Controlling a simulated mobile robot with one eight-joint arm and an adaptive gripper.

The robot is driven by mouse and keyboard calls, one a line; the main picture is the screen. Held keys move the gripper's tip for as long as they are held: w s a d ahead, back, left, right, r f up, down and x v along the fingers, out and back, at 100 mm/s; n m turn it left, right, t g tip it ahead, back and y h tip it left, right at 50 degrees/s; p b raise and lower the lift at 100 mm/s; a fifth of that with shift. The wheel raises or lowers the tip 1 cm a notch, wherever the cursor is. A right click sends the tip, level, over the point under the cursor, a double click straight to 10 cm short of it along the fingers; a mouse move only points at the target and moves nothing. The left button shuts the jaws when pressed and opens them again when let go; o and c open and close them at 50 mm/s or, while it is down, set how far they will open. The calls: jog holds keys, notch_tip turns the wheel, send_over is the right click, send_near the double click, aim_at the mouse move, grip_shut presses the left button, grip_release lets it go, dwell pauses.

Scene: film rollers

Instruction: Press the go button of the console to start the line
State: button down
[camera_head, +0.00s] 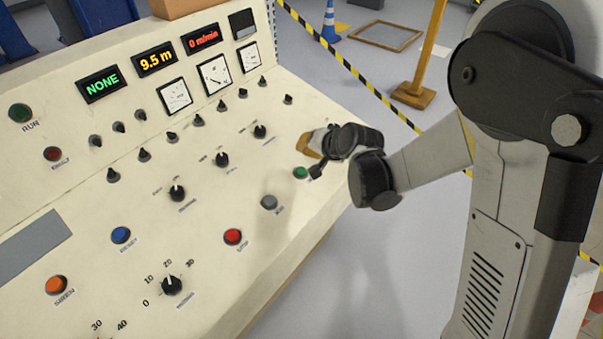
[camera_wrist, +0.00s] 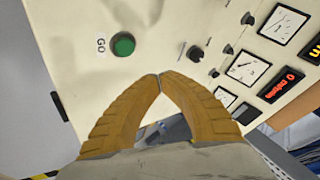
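The console (camera_head: 95,210) is a cream, sloped panel filling the left of the head view. Its green go button (camera_head: 300,172) is near the panel's right edge. In the wrist view the green go button (camera_wrist: 123,44) shows clearly, with the label GO beside it. My gripper (camera_head: 313,146) is over the panel close to the go button in the head view. In the wrist view my gripper (camera_wrist: 160,78) has its two yellow fingers meeting at the tips, with nothing between them. The tips appear below and right of the button, apart from it in the picture.
A grey button (camera_head: 269,202) and a red stop button (camera_head: 233,237) lie near the go button. Black knobs, including one (camera_head: 260,131), stand up from the panel. Displays read NONE, 9.5 m and 0 m/min (camera_head: 202,38). Floor right of the console is open, with striped tape.

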aim_at(301, 170)
jog(key=shift+w+a+f+b, duration=0.2)
jog(key=shift+f+b, duration=0.5)
jog(key=shift+f, duration=0.35)
jog(key=shift+w+a+f+b, duration=0.1)
jog(key=shift+a+f+b, duration=0.1)
jog(key=shift+f+b, duration=0.7)
jog(key=shift+w+a+f+b, duration=0.2)
jog(key=shift+f+b, duration=0.35)
jog(key=shift+f, duration=0.6)
jog(key=shift+f+b, duration=0.4)
jog(key=shift+b, duration=0.05)
jog(key=shift+a+f+b, duration=0.15)
jog(key=shift+f+b, duration=0.3)
jog(key=shift+r, duration=0.1)
jog(key=shift+r+p, duration=0.55)
jog(key=shift+r, duration=0.25)
jog(key=shift+s+d+r+p, duration=0.2)
jog(key=shift+r+p, duration=0.35)
jog(key=shift+r, duration=0.25)
jog(key=shift+s+d+r+p, duration=0.1)
jog(key=shift+d+r+p, duration=0.1)
jog(key=shift+r+p, duration=0.5)
jog(key=shift+s+d+r+p, duration=0.15)
jog(key=shift+r+p, duration=0.3)
jog(key=shift+r, duration=0.45)
